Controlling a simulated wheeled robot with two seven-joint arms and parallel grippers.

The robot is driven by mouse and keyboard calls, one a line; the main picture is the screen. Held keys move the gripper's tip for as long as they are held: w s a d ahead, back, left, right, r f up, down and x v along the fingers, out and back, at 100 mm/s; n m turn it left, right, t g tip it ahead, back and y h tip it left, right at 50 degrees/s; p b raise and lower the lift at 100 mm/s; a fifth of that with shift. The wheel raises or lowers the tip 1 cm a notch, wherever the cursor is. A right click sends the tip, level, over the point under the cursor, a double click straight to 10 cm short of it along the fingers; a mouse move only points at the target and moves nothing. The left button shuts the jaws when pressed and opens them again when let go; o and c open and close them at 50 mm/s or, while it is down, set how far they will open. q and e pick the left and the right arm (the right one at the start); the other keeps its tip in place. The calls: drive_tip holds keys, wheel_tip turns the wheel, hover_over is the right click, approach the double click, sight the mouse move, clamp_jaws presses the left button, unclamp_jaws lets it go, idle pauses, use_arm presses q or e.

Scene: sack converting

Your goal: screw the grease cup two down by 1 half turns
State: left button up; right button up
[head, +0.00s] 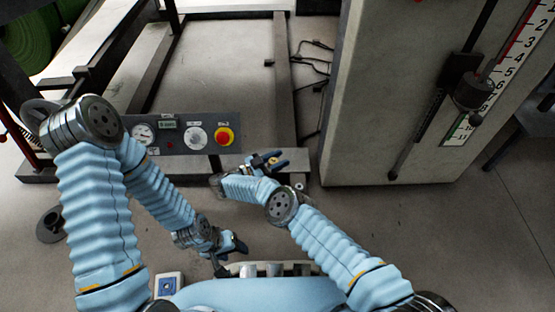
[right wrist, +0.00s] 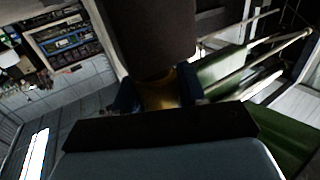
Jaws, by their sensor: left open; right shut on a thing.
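In the right wrist view, a brass-coloured piece (right wrist: 163,92), which I take to be grease cup two, sits between the blue fingers of my right gripper (right wrist: 158,94). The gripper is shut on it. A wide dark brown part (right wrist: 155,35) stands right above it in that view and hides what lies behind. In the head view my right gripper (head: 268,163) is over the plate below the control panel; the cup in it is too small to make out. My left gripper (head: 238,246) is open and empty, low near my body. No number is readable on the cup.
The control panel (head: 178,138) with a gauge, a white dial and a red button stands between my arms. A large grey cabinet (head: 400,120) with a numbered scale is close on the right. A tray (head: 275,268) lies near my body. Cables lie on the floor.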

drive_tip(key=shift+d+g, duration=0.1)
drive_tip(key=shift+g, duration=0.2)
idle(0.4)
drive_tip(key=o, duration=1)
drive_tip(key=shift+c, duration=0.2)
drive_tip(key=shift+t, duration=0.5)
